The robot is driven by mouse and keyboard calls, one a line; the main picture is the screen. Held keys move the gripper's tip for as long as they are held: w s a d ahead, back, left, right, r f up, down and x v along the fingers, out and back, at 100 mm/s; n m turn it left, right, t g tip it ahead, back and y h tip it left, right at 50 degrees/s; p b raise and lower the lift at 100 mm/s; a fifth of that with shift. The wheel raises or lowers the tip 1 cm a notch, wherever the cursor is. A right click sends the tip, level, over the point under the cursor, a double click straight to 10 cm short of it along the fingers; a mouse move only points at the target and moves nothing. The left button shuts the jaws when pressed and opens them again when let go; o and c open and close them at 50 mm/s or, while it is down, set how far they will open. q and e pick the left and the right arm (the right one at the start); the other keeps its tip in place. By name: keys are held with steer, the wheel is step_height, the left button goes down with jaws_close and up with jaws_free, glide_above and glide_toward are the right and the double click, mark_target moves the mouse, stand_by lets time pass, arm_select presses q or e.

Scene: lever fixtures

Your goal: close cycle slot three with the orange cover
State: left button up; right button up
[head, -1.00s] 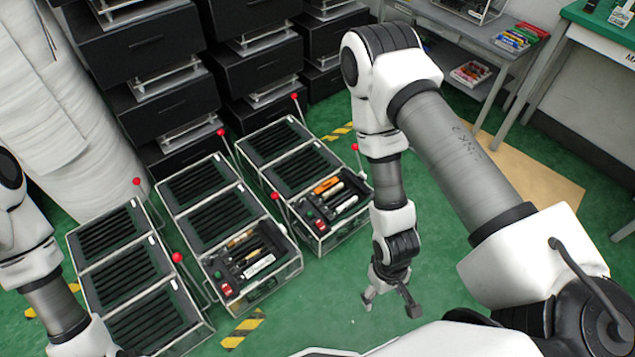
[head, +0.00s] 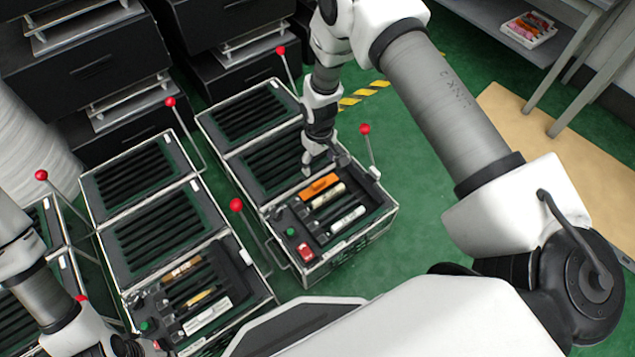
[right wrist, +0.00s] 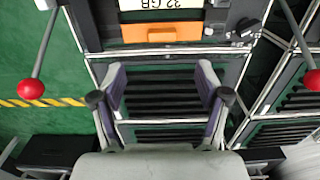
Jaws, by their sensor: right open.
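An orange cover (head: 319,187) lies in the front compartment of the right fixture (head: 345,235), beside several pale sticks and a green and a red button. It also shows in the right wrist view as an orange block (right wrist: 162,32) beyond the fingers. My right gripper (head: 312,168) hangs above this fixture, just behind the orange cover, and looks apart from it. In the right wrist view its two fingers (right wrist: 160,97) are spread, with nothing between them but dark slotted panel below. My left gripper (head: 118,346) is a dark shape at the lower left edge, its jaws unclear.
Red-knobbed levers stand beside the fixtures, one (head: 365,129) at the right and one (head: 237,205) at the left of the right fixture. A second fixture (head: 165,235) stands to the left. Black drawers (head: 90,65) line the back. Green floor is free at right.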

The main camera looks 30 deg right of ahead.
mark_target(319, 182)
steer(key=shift+a+f+b, duration=0.1)
steer(key=shift+f+b, duration=0.2)
steer(key=shift+f, duration=0.6)
steer(key=f+b, duration=0.1)
steer(key=f, duration=0.1)
steer(key=f+b, duration=0.1)
steer(key=f, duration=0.2)
steer(key=f+b, duration=0.2)
steer(key=shift+s+a+f, duration=0.1)
steer(key=shift+s+f, duration=0.05)
steer(key=shift+s, duration=0.15)
arm_select(q)
step_height(319, 182, down, 6)
steer(key=shift+a+r, duration=0.1)
arm_select(e)
steer(key=c, duration=0.9)
